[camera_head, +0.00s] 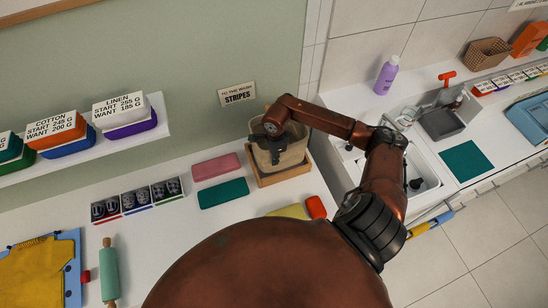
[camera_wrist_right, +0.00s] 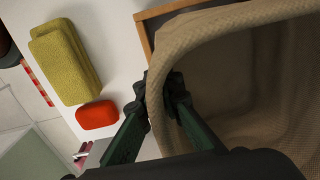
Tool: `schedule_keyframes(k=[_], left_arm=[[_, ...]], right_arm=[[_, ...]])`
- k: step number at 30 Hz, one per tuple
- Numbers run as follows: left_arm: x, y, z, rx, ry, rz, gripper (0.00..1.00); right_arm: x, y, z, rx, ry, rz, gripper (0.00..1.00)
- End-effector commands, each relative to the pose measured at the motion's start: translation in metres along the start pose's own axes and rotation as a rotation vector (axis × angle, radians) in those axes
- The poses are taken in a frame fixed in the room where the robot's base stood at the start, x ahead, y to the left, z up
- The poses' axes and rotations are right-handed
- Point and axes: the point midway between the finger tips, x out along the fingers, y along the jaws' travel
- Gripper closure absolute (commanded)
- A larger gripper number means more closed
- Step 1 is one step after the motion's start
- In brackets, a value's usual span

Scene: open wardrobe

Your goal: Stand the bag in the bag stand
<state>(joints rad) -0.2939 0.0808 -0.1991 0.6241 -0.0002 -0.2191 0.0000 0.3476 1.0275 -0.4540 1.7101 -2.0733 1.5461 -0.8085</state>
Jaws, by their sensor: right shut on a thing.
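A beige fabric bag (camera_head: 285,156) stands upright, its base within the wooden bag stand (camera_head: 285,177) on the counter. My right gripper (camera_head: 272,127) is at the bag's rim. In the right wrist view my right gripper (camera_wrist_right: 162,98) is shut on the rim of the bag (camera_wrist_right: 235,55), one finger inside and one outside. The stand's wooden edge (camera_wrist_right: 146,40) shows beside the bag. Whether the bag rests fully on the stand's floor is hidden. My left gripper is not in view.
A pink block (camera_head: 216,166) and a teal block (camera_head: 223,193) lie left of the stand. A yellow cloth (camera_head: 287,211) and a red-orange block (camera_head: 316,207) lie in front. A sink (camera_head: 425,195) is to the right. A sign (camera_head: 237,94) hangs behind.

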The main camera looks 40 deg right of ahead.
Motion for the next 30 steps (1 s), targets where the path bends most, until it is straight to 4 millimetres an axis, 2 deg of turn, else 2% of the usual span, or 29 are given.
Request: schedule_keyframes(k=[6, 15, 30], left_arm=[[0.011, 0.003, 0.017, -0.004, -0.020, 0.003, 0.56], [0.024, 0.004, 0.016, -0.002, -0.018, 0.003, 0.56], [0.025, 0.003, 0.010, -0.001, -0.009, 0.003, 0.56]], right_arm=[[0.023, 0.001, 0.000, -0.001, -0.002, 0.001, 1.00], [0.052, 0.001, 0.000, -0.002, -0.001, 0.000, 1.00], [0.057, 0.001, 0.000, -0.003, -0.001, -0.001, 1.00]])
